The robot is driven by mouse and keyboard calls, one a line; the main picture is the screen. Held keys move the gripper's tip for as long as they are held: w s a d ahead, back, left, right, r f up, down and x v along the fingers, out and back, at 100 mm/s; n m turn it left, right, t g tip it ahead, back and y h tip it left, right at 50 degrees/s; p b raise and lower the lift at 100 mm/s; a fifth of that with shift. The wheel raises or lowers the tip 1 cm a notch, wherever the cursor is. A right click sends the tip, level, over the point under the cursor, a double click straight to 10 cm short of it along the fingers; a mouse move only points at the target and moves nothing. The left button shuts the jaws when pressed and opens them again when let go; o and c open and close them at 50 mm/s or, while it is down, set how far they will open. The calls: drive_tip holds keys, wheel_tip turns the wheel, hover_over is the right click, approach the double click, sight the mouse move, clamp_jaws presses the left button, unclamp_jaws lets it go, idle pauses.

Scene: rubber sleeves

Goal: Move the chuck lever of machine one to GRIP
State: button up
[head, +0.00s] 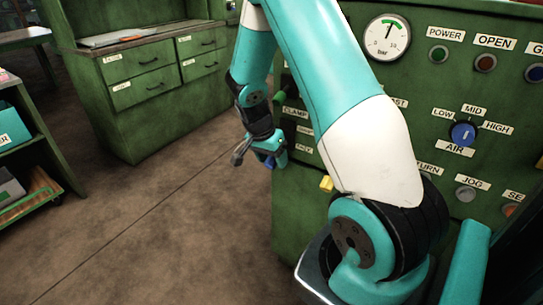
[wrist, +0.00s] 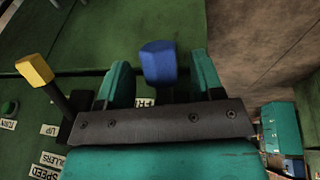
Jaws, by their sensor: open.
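A lever with a blue knob (wrist: 159,63) stands up between the two fingers of my gripper (wrist: 163,82) in the wrist view. The fingers are open, one on each side of the knob, and the left finger is closer to it; I cannot tell if it touches. A label (wrist: 145,102) beside the lever is partly hidden, so its name and the lever's set position cannot be read. In the head view my gripper (head: 262,157) hangs at the left edge of the green machine (head: 296,215), with a bit of blue at its tips.
A lever with a yellow knob (wrist: 35,70) stands left of my gripper in the wrist view; the yellow knob (head: 327,184) also shows in the head view. The panel carries a gauge (head: 387,37) and a blue AIR dial (head: 463,133). Open floor (head: 160,215) lies left.

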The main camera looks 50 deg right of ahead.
drive_tip(key=p+v, duration=0.2)
drive_tip(key=v, duration=1.5)
drive_tip(key=shift+r, duration=0.25)
